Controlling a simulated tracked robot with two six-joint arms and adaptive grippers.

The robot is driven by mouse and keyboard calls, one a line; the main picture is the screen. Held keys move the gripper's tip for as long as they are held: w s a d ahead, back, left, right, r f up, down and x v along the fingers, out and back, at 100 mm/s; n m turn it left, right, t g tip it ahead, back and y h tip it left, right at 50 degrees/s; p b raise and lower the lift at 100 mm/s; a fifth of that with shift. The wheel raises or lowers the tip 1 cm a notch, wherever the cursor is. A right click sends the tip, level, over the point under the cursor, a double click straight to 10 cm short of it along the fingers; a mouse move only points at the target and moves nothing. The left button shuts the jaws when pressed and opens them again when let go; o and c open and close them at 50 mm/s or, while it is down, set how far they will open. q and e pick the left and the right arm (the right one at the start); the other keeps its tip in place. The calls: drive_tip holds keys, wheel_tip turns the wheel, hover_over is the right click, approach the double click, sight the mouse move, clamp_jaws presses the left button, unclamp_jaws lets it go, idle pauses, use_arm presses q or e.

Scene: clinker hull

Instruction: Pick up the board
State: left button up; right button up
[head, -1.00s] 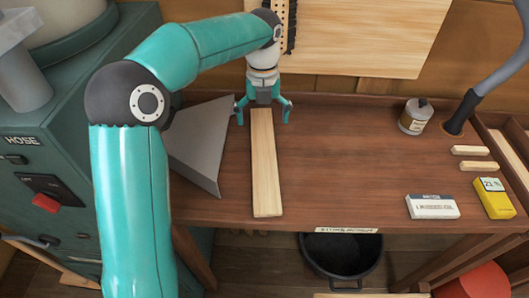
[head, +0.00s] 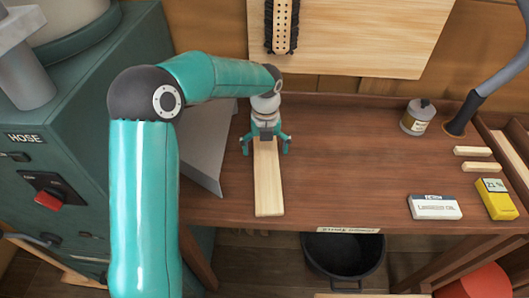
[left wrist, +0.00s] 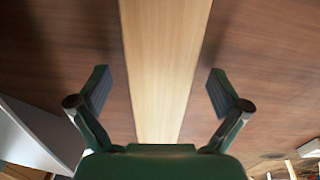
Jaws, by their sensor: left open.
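The board (head: 268,185) is a long, pale wooden plank lying flat on the brown workbench. Its near end points toward the bench's front edge. My left gripper (head: 266,148) is over the far part of the board, with its fingers spread to either side of it. In the left wrist view, the board (left wrist: 163,60) runs up the middle between the two open fingertips of my left gripper (left wrist: 158,92), with a gap on each side. The gripper hides the board's far end in the head view. My right gripper is not in view.
A grey metal sheet (head: 207,150) lies left of the board. A black bucket (head: 343,256) stands below the bench. The bench middle (head: 350,160) is clear.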

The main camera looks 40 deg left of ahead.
use_arm(q)
drive_tip(key=shift+c, duration=0.3)
drive_tip(key=c, duration=1.3)
drive_tip(key=shift+c, duration=0.2)
drive_tip(key=shift+r, duration=0.15)
